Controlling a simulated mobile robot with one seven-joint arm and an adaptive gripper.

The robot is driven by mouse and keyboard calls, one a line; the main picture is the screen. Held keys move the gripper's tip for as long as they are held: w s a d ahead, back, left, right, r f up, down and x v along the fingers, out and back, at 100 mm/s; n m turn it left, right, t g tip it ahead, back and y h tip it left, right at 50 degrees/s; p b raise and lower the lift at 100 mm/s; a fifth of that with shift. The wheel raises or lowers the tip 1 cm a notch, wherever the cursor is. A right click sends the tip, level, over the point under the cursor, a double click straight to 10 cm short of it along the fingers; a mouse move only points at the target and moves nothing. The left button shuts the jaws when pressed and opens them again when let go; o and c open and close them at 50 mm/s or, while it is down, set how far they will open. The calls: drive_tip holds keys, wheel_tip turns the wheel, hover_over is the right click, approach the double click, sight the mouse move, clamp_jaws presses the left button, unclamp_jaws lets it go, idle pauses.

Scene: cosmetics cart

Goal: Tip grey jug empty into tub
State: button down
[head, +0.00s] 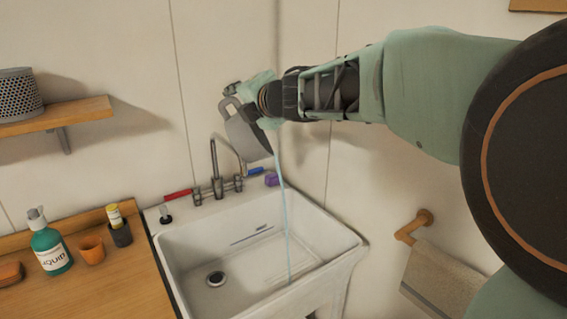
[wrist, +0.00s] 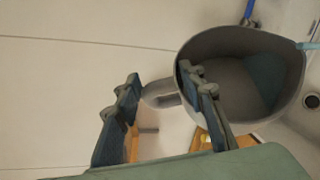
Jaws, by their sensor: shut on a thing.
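The grey jug (head: 243,138) is tilted above the white tub (head: 322,238), and a thin pale-blue stream (head: 284,205) runs from it down to the tub floor, right of the drain. My gripper (head: 262,98) is shut on the jug's handle. In the wrist view the fingers of my gripper (wrist: 163,98) are around the handle of the jug (wrist: 220,43). Some blue liquid (wrist: 268,80) shows inside the jug, and the stream leaves at its right edge. Part of the tub (wrist: 296,150) shows beyond.
A tap (head: 215,165) rises at the tub's back edge, below and left of the jug. A purple block (head: 271,179) sits on that edge. A teal bottle (head: 50,245) and orange cup (head: 92,250) stand on the left counter. A towel (head: 445,280) hangs at right.

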drive_tip(key=shift+d+r, duration=0.1)
drive_tip(key=shift+d, duration=0.1)
drive_tip(key=shift+d+r+m+y+b, duration=0.15)
drive_tip(key=shift+d+m+y+b, duration=0.15)
drive_tip(key=shift+b, duration=0.1)
